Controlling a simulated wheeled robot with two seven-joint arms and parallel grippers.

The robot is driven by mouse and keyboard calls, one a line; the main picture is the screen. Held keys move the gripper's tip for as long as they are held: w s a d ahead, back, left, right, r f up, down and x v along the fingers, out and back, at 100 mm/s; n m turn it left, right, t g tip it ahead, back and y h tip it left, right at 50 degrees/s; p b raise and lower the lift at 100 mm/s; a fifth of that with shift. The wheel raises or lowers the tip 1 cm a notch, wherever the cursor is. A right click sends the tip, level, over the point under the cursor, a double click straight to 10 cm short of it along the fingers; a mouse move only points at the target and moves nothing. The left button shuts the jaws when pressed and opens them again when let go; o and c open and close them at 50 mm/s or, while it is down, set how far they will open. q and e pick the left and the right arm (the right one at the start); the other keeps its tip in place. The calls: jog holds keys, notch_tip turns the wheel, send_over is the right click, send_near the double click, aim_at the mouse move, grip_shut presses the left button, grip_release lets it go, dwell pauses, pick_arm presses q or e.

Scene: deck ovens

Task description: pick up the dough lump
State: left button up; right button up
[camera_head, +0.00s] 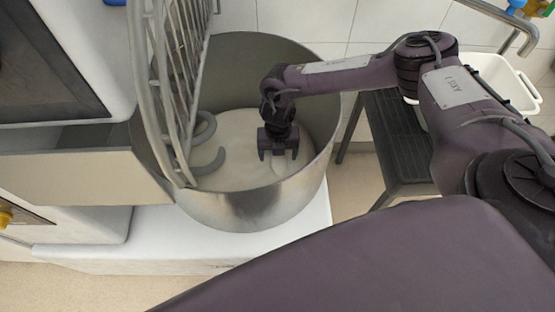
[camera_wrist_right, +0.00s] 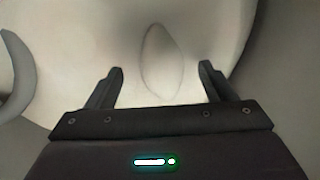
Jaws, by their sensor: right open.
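The dough lump (camera_wrist_right: 162,60) is a pale, pointed oval lying on the pale dough surface in the mixer bowl. It shows in the right wrist view just beyond the fingertips, roughly between their lines. In the head view a small part of the lump (camera_head: 279,164) shows below my right gripper (camera_head: 279,155), which hides the rest. My right gripper is inside the bowl, fingers apart and empty; its two fingers also show in the right wrist view (camera_wrist_right: 162,72). My left gripper is not in view.
The steel mixer bowl (camera_head: 250,205) surrounds my right gripper. A wire guard (camera_head: 172,90) stands at its left, and a grey curved hook (camera_head: 209,163) is inside. A dark step stool (camera_head: 402,140) and a white bin (camera_head: 500,75) are at the right.

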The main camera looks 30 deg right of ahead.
aim_at(278, 159)
notch_tip(278, 159, down, 6)
jog(key=shift+r+b, duration=0.25)
jog(key=shift+b, duration=0.1)
jog(key=shift+c, duration=0.2)
jog(key=c, duration=1.2)
jog(key=shift+r, duration=0.1)
jog(key=shift+c, duration=0.3)
jog(key=shift+r, duration=0.1)
